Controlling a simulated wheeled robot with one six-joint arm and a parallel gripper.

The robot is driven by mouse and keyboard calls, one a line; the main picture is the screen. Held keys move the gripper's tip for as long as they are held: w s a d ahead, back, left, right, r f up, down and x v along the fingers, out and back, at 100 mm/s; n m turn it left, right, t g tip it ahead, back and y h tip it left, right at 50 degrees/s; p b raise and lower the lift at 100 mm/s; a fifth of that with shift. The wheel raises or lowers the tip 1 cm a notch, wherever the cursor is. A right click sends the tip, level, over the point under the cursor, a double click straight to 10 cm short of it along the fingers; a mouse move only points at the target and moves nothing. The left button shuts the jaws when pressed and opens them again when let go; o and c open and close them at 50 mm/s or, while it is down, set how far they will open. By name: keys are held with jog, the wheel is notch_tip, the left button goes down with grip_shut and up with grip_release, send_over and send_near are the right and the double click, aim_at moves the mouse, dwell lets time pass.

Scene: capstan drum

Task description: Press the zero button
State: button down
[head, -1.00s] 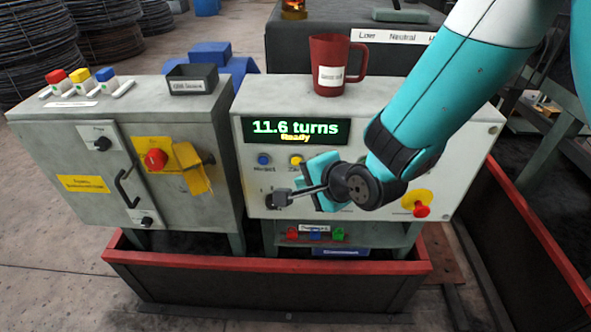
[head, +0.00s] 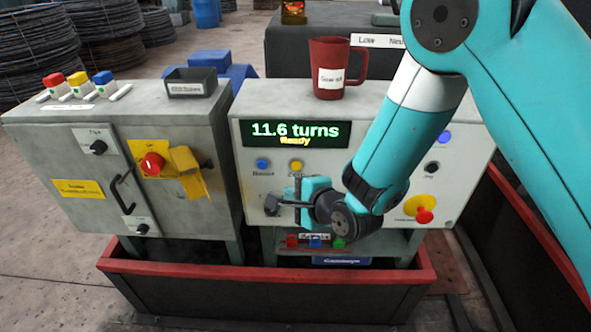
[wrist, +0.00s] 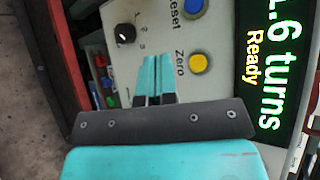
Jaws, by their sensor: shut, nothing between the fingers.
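The zero button is a round yellow button (head: 296,166) on the right console's front, under the display. In the wrist view the yellow button (wrist: 198,63) sits beside the label "Zero", to the right of my fingertips. My gripper (wrist: 158,62) is shut and empty, its two teal fingers side by side over the panel between the black knob and the yellow button. In the head view my gripper (head: 297,190) is just below the yellow button. I cannot tell whether it touches the panel. The display (head: 295,133) reads "11.6 turns" and "Ready".
A blue reset button (head: 263,164) is left of the yellow one. A black knob (wrist: 124,34) is on the other side of my fingers. A red mug (head: 333,68) stands on top of the console. A red-rimmed trough (head: 270,265) lies in front below.

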jog(key=shift+w+d+b, duration=0.1)
jog(key=shift+w+b, duration=0.35)
jog(key=shift+w, duration=2.5)
jog(key=shift+w, duration=0.15)
jog(key=shift+w, duration=0.3)
jog(key=shift+w, duration=0.4)
dwell(0.4)
jog(key=shift+s, duration=0.85)
jog(key=shift+s+p, duration=0.5)
jog(key=shift+s, duration=2)
